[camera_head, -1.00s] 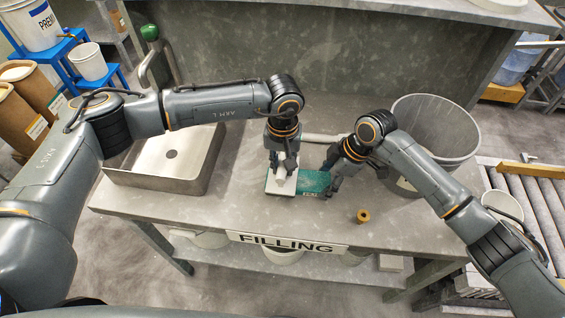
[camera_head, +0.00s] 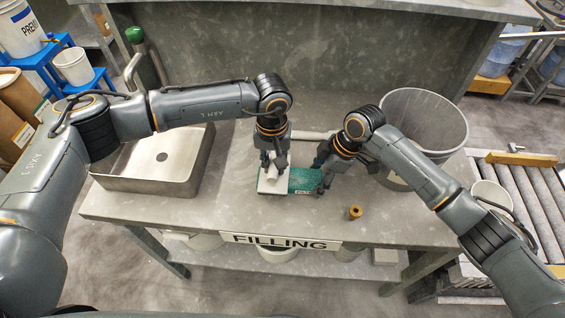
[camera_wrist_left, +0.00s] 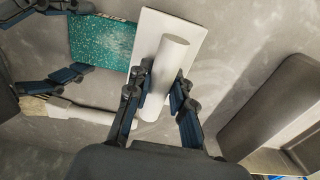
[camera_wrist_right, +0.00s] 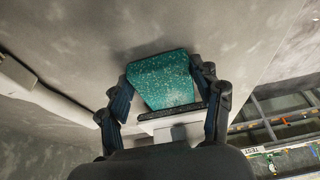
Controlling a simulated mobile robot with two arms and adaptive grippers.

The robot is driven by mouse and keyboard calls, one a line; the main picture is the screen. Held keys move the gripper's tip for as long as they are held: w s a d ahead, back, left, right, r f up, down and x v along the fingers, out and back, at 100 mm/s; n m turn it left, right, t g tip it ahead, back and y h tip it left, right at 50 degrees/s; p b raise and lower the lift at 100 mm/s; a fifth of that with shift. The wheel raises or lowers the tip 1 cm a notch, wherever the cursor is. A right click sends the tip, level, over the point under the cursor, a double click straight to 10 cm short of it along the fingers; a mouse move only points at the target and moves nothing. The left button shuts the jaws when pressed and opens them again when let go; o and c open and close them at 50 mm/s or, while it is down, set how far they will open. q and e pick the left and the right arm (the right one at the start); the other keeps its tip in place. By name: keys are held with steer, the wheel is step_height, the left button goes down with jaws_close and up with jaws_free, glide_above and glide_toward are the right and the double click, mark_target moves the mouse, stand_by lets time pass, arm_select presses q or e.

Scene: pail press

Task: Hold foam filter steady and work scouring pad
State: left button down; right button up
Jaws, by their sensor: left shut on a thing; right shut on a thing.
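A green speckled slab (camera_head: 303,180), which I take for the foam filter, lies flat on the grey bench. A white plate with a white cylindrical grip, which I take for the scouring pad (camera_head: 268,187), lies at its left end, covering part of it. My left gripper (camera_head: 272,165) is shut on the upright grip; the left wrist view shows fingers on both sides of the cylinder (camera_wrist_left: 163,80). My right gripper (camera_head: 321,182) is shut on the right end of the slab; the right wrist view shows the slab (camera_wrist_right: 162,80) between its fingers. The contact under the plate is hidden.
A steel sink (camera_head: 150,183) is at the left of the bench (camera_head: 225,205). A large grey bin (camera_head: 425,115) stands at the right. A small brass-coloured piece (camera_head: 355,212) stands near the front edge. A pale bar lies behind the grippers.

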arm_select(q)
steer(key=shift+a, duration=0.15)
steer(key=shift+r, duration=1.5)
steer(key=shift+f, duration=0.15)
steer(key=shift+f, duration=0.35)
steer(key=shift+f, duration=1)
